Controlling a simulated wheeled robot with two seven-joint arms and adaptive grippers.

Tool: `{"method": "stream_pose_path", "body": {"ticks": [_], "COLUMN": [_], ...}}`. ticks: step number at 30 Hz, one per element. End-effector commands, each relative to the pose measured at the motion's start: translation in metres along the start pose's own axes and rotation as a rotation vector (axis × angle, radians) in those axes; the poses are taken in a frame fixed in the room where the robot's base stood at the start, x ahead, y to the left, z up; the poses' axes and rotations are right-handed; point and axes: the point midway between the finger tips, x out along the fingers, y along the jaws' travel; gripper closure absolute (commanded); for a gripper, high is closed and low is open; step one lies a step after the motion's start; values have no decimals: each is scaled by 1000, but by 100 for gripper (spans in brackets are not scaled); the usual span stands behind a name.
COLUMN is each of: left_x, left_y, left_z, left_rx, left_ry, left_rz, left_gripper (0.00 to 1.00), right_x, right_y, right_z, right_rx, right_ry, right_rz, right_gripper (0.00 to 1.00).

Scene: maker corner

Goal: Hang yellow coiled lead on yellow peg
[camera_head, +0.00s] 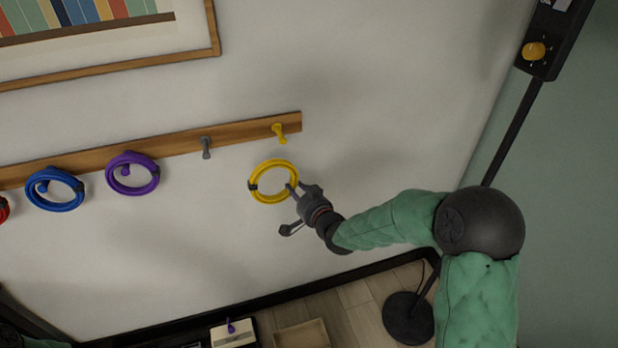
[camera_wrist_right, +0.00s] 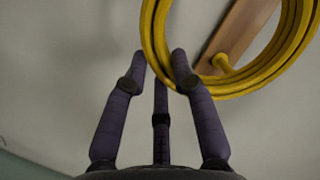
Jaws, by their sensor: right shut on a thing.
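The yellow coiled lead (camera_head: 273,164) is a ring of several turns with dark ties, held up in front of the wall in the head view. My right gripper (camera_head: 294,190) is shut on its lower right side. The yellow peg (camera_head: 279,131) is on the right end of the wooden rail, above the coil and apart from it in the head view. In the right wrist view the coil (camera_wrist_right: 240,88) crosses the fingertips (camera_wrist_right: 163,60), and the yellow peg (camera_wrist_right: 222,64) shows inside the ring's outline. My left gripper is not in view.
The wooden rail (camera_head: 245,137) also has a bare grey peg (camera_head: 206,147), a purple coil (camera_head: 132,188) and a blue coil (camera_head: 54,205) on pegs. A framed picture (camera_head: 110,70) hangs above. A dark stand (camera_head: 408,316) is at lower right.

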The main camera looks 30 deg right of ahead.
Motion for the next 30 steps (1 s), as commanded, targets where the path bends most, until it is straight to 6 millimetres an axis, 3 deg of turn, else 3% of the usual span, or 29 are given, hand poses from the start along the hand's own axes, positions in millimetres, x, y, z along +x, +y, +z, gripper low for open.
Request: {"method": "stream_pose_path", "body": {"ticks": [3,7,14,30], "left_x": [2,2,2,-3], "left_y": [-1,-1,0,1], "left_z": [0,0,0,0], "left_rx": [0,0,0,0], "left_ry": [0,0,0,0], "left_rz": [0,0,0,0], "left_gripper": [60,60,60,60], "right_x": [-13,-22,-20,7], "right_y": [-2,-2,-1,1], "right_z": [-35,-54,-60,-65], "right_rx": [4,5,6,7], "right_ry": [101,152,167,164], "right_rz": [3,11,14,13], "right_gripper": [100,100,100,100]}}
